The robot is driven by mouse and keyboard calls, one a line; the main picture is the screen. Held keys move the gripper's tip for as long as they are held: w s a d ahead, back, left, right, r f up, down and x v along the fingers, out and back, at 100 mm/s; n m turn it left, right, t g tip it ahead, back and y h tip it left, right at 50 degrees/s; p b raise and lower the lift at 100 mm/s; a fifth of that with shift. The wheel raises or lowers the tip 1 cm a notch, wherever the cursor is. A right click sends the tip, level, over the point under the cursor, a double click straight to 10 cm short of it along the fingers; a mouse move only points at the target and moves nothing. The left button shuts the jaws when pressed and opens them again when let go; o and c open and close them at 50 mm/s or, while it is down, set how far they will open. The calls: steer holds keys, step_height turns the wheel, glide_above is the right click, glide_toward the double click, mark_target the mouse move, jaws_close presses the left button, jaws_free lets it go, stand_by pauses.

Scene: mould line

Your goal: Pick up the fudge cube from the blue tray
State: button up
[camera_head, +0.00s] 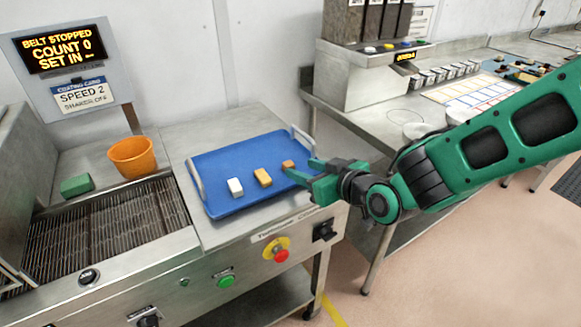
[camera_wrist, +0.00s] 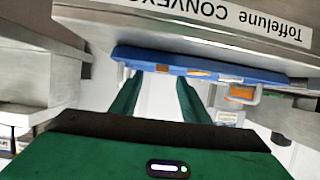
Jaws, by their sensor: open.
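The blue tray (camera_head: 225,165) lies on the steel table, with a raised handle at each end. Three small blocks stand on it in a row: a white one (camera_head: 235,187), a yellow-tan one (camera_head: 262,177) and an orange-brown one (camera_head: 288,165). I cannot tell by label which is the fudge cube. My gripper (camera_head: 300,168) is open at the tray's right end, beside the orange-brown block and partly overlapping it in the head view. In the wrist view, the tray (camera_wrist: 250,73) appears upside down beyond my two spread fingers (camera_wrist: 157,88), with nothing between them.
An orange bowl (camera_head: 131,157) and a green block (camera_head: 77,185) stand left of the tray by the wire belt (camera_head: 110,225). A control panel with a red button (camera_head: 281,255) is below the tray. A steel bench (camera_head: 380,122) with a machine is behind right.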

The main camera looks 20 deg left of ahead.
mark_target(292, 166)
steer(key=shift+x, duration=2.9)
steer(key=shift+c, duration=0.7)
jaws_close()
